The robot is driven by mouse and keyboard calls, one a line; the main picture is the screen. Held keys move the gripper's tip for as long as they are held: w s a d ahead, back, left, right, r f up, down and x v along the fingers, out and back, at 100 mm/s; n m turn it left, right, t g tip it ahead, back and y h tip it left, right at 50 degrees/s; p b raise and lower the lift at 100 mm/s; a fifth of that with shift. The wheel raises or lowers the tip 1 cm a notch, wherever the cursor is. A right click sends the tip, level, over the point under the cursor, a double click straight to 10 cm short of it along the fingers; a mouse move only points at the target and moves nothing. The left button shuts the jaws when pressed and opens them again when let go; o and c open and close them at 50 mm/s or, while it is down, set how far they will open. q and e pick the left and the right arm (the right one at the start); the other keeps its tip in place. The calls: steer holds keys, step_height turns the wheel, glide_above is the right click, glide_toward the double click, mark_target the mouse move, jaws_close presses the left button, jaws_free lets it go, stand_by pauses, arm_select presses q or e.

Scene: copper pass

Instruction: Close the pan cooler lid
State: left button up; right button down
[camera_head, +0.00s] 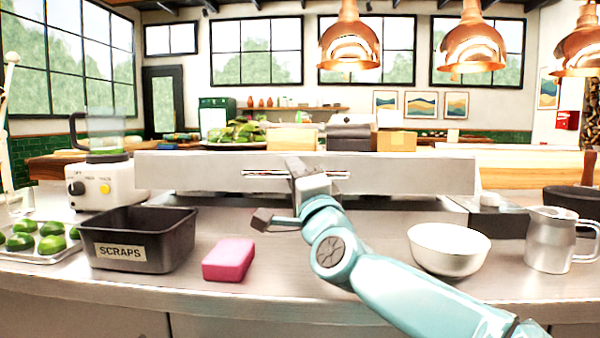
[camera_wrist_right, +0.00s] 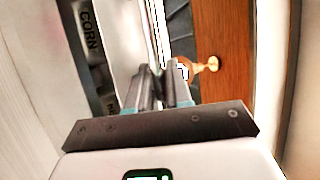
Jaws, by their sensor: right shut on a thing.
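The pan cooler lid (camera_head: 400,174) is a long pale steel panel. It stands raised behind the counter, its broad face toward me, with a thin horizontal handle (camera_head: 262,173) near its middle. My right gripper (camera_head: 300,172) is at that handle and shut on it, hiding the handle's middle. In the right wrist view the two fingers (camera_wrist_right: 161,88) are close together at a thin pale bar. The inside of the cooler is mostly hidden behind the lid and my right arm. My left gripper is not in view.
On the counter stand a black SCRAPS bin (camera_head: 140,243), a pink block (camera_head: 229,260), a white bowl (camera_head: 449,249) and a steel jug (camera_head: 550,240). A blender (camera_head: 103,180) and a tray of green produce (camera_head: 50,256) are at left. My right forearm crosses the front.

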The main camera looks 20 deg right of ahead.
steer(key=shift+r, duration=0.1)
steer(key=c, duration=1.1)
jaws_free()
steer(key=shift+s, duration=0.15)
steer(key=b+v, duration=0.1)
steer(key=v, duration=1.4)
steer(key=shift+a, duration=0.1)
steer(key=shift+s+f, duration=0.3)
steer(key=shift+s, duration=0.3)
